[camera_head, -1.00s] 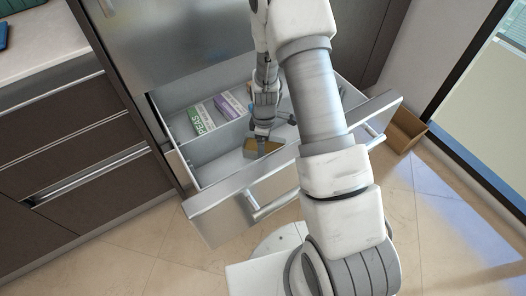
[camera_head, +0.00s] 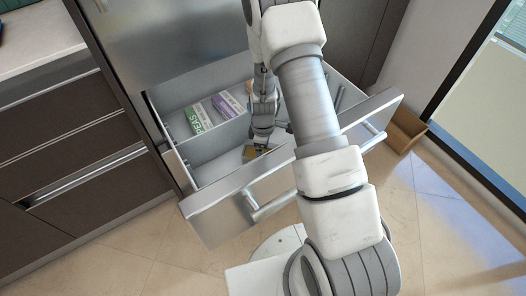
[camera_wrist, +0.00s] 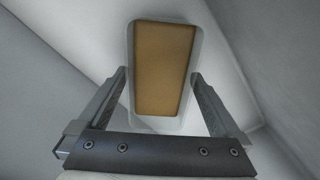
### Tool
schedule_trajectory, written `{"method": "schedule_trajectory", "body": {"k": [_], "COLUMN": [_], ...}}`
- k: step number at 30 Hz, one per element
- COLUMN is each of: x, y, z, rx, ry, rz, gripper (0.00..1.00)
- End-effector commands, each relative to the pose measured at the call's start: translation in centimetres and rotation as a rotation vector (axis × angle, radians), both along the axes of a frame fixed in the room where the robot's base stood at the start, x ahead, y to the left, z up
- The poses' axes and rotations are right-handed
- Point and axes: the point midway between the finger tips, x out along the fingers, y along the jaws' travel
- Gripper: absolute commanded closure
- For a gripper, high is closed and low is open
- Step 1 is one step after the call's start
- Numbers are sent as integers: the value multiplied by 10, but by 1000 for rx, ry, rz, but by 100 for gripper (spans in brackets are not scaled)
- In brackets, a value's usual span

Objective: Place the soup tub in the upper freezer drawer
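The soup tub (camera_wrist: 163,70) is a pale grey tub with a brown-orange top. In the wrist view it lies between the two fingertips of my gripper (camera_wrist: 159,75), which meet its sides with no clear gap. In the head view my gripper (camera_head: 262,138) points down into the front compartment of the open upper freezer drawer (camera_head: 212,172). The tub (camera_head: 249,153) shows there low inside that compartment, partly hidden by my gripper and arm. I cannot tell whether it touches the drawer floor.
A green-and-white peas box (camera_head: 198,118) and a purple box (camera_head: 225,104) lie in the drawer's rear compartment, behind a divider. My arm covers the drawer's right part. A brown open box (camera_head: 405,130) stands at the right. Counter and cabinets (camera_head: 70,130) are at left.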

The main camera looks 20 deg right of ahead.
Motion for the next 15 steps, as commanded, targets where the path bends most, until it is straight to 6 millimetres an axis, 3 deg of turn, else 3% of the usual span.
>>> {"method": "schedule_trajectory", "body": {"k": [5,15], "x": [0,1], "y": [0,0], "z": [6,77], "rx": [0,0], "ry": [0,-4], "rz": [-1,-1], "gripper": [0,0]}}
